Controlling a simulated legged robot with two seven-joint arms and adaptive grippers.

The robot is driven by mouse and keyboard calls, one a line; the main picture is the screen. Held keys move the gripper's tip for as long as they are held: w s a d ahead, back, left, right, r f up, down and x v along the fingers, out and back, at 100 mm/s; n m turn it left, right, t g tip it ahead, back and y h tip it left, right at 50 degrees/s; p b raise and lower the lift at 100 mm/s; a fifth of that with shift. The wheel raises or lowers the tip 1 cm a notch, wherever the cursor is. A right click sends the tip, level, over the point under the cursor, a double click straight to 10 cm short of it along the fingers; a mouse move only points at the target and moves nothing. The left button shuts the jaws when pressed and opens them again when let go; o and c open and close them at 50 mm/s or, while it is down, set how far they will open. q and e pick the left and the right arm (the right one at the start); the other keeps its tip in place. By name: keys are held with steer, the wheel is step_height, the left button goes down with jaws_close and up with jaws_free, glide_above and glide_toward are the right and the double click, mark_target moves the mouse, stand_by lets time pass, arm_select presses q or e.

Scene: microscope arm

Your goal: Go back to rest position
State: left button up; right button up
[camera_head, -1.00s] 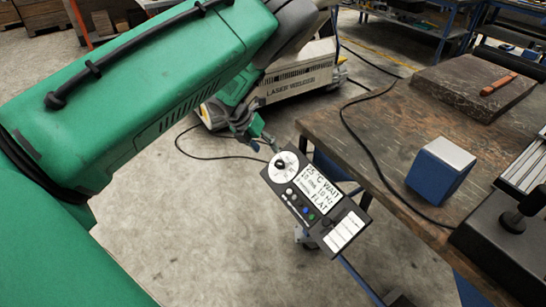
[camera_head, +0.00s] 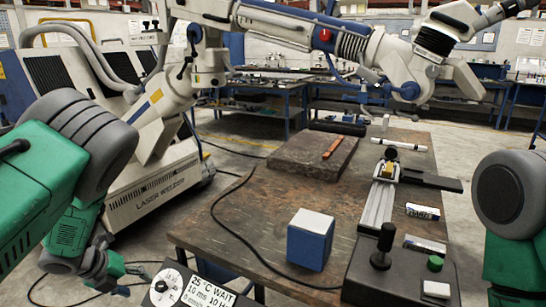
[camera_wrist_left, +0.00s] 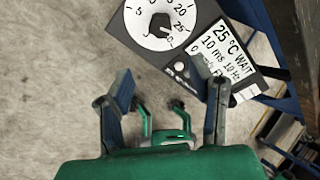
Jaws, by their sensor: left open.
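My left gripper (camera_head: 132,277) is low at the left in the head view, beside the work table and left of the control panel. In the left wrist view its two fingers (camera_wrist_left: 168,98) stand apart with nothing between them. The control panel (camera_head: 215,292), with a white dial and a text display, is cut off by the bottom edge in the head view. It also shows beyond the fingertips in the left wrist view (camera_wrist_left: 190,50). My right arm (camera_head: 510,215) shows at the right edge, but its gripper is out of view.
The wooden table (camera_head: 235,220) carries a blue box (camera_head: 310,243), a dark slab (camera_head: 300,155) and a black-knobbed fixture (camera_head: 385,265). A white laser welder (camera_head: 160,190) stands behind left, its long arm (camera_head: 300,30) reaching over the table. Bare floor lies left of the table.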

arm_select(q)
steer(key=s+d+f+n, duration=0.4)
steer(key=s+f+n, duration=0.35)
steer(key=n, duration=0.25)
steer(key=s+d+f+n+g+y, duration=0.1)
steer(key=s+d+n+g, duration=0.1)
steer(key=s+n, duration=0.7)
steer(key=s+d+f+n+g+y, duration=0.1)
steer(key=s+d+n, duration=0.4)
steer(key=s+n, duration=0.5)
steer(key=s+g+y, duration=0.1)
steer(key=s, duration=0.5)
steer(key=shift+s+d+f, duration=0.15)
steer(key=shift+f, duration=0.05)
